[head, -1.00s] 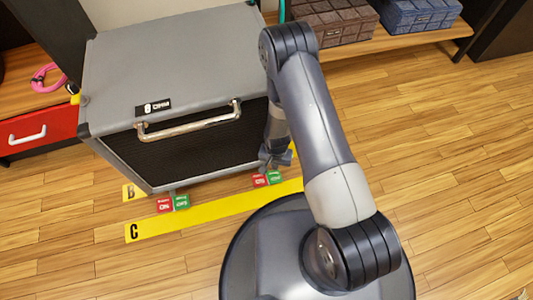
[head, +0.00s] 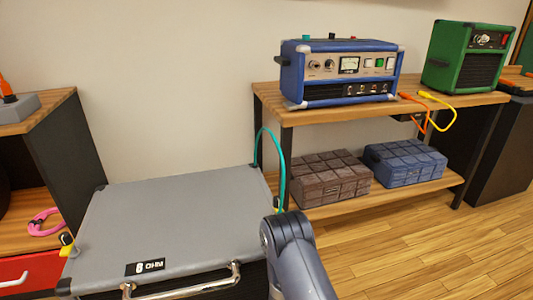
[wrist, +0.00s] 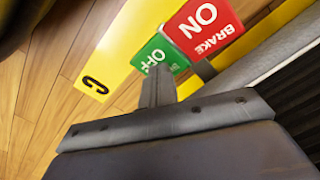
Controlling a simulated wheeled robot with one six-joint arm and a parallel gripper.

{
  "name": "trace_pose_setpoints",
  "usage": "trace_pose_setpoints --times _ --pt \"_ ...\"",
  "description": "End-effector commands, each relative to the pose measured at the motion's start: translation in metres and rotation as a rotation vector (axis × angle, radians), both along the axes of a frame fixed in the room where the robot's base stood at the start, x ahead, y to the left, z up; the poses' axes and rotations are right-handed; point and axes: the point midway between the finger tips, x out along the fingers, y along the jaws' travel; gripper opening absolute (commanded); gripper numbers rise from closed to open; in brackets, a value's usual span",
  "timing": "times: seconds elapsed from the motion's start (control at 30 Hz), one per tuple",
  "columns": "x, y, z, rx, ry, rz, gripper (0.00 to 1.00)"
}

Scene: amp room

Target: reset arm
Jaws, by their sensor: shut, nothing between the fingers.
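My arm (head: 295,258) rises at the bottom of the head view, in front of the grey amp cabinet's right side. My gripper is out of that view. In the wrist view my gripper (wrist: 158,80) is shut and empty. Its tip overlaps the green OFF pedal (wrist: 155,54) in the picture; I cannot tell whether they touch. The red ON BRAKE pedal (wrist: 208,27) is beside the green one.
The grey cabinet (head: 165,215) with a metal handle (head: 185,289) fills the lower left. A shelf (head: 375,200) behind holds a blue amp (head: 340,72) and a green amp (head: 465,55). Yellow floor tape (wrist: 115,45) lies by the pedals. Wood floor is free at right.

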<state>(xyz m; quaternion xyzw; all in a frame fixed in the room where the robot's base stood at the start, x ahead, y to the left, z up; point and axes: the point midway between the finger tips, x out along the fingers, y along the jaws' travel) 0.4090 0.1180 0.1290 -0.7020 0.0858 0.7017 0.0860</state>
Motion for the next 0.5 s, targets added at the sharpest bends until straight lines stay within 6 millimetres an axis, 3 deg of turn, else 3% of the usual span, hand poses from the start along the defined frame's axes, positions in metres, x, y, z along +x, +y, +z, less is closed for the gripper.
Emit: trace_pose_setpoints --times 0.27,0.5 --pt "0.000 0.000 0.008 0.000 0.000 0.000 0.00" --pt "0.000 0.000 0.037 0.000 0.000 0.000 0.00"
